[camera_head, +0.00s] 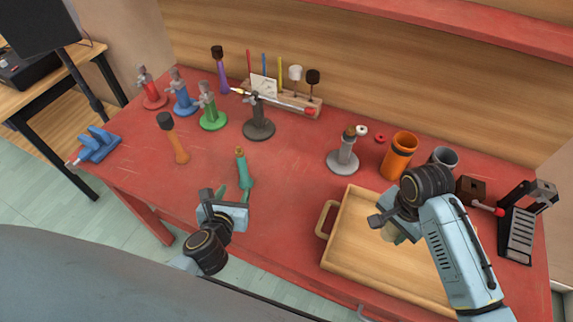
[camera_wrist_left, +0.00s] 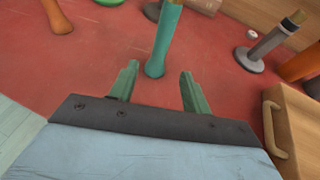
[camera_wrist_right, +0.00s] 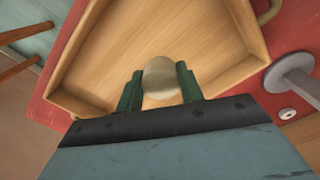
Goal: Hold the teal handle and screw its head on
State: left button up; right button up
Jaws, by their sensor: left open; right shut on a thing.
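The teal handle (camera_head: 244,170) stands on the red table with a brass-coloured tip at its top and no head on it. My left gripper (camera_head: 233,192) is open on the near side of the handle. In the left wrist view the teal handle (camera_wrist_left: 163,42) rises just beyond the gap between the two fingertips, apart from them. My right gripper (camera_wrist_right: 157,80) is shut on a cream rounded head (camera_wrist_right: 160,76). It holds the head above the wooden tray; in the head view the arm mostly hides it.
The wooden tray (camera_head: 347,256) lies at the front right. Orange handle (camera_head: 178,148) stands left of the teal one, and a grey stand (camera_head: 343,160) stands to the right. Orange cup (camera_head: 398,152) and several coloured stands are further back. The table around the teal handle is clear.

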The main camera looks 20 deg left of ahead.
aim_at(243, 175)
pick_arm(q)
jog(key=shift+b+x, duration=0.35)
jog(key=shift+x, duration=3.05)
pick_arm(e)
jog(key=shift+f, duration=0.35)
pick_arm(q)
jog(key=shift+w, duration=0.15)
jog(key=b+x, duration=0.1)
jog(key=x, duration=0.4)
pick_arm(e)
jog(key=shift+f, duration=0.55)
pick_arm(q)
grip_shut()
